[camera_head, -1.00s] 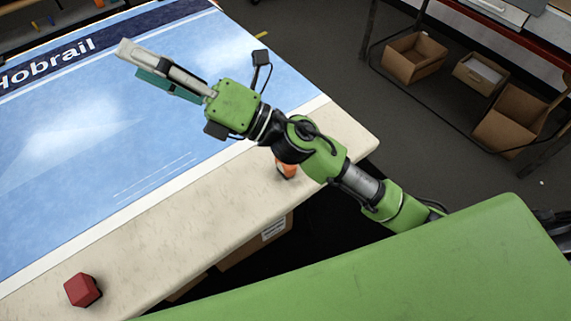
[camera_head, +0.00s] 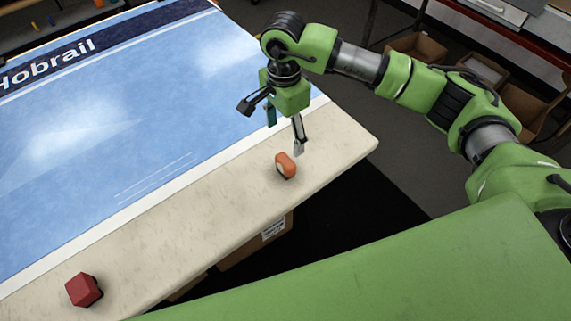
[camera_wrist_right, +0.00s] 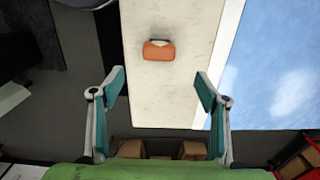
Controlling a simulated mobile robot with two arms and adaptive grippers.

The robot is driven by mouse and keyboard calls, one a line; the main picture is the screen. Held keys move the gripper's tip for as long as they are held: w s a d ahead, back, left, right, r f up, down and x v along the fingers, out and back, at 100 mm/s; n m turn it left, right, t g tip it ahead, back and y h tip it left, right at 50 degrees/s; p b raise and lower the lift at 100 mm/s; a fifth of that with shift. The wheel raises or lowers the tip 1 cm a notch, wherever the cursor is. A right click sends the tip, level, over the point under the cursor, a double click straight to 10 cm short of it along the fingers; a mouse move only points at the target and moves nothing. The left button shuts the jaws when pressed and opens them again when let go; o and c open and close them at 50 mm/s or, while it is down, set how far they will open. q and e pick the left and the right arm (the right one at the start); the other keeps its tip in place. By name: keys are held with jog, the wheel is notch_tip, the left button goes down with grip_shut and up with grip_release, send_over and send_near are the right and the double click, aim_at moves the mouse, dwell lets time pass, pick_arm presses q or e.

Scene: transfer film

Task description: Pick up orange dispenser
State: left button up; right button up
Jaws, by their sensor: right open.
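The orange dispenser (camera_head: 286,166) is a small rounded orange object with a pale part. It lies on the cream border of the table near its right corner. It also shows in the right wrist view (camera_wrist_right: 159,51), upper middle, ahead of the fingers. My right gripper (camera_head: 284,136) hangs over the table just behind the dispenser, fingers pointing down. In the right wrist view the right gripper (camera_wrist_right: 160,82) is wide open with nothing between its teal-padded fingers. The dispenser is apart from both fingers. My left gripper is in neither view.
A dark red block (camera_head: 83,290) sits on the table's cream edge (camera_head: 190,232) at lower left. A blue printed mat (camera_head: 110,130) covers most of the table. The border around the dispenser is clear.

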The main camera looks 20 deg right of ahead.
aim_at(285, 160)
notch_tip(285, 160, down, 7)
jog(key=shift+r+p, duration=0.2)
jog(key=shift+p, duration=0.35)
notch_tip(285, 160, down, 5)
jog(key=shift+s+r+p, duration=0.1)
jog(key=shift+s+p, duration=0.05)
jog(key=shift+p, duration=0.95)
jog(key=shift+f, duration=0.3)
jog(key=c, duration=1.2)
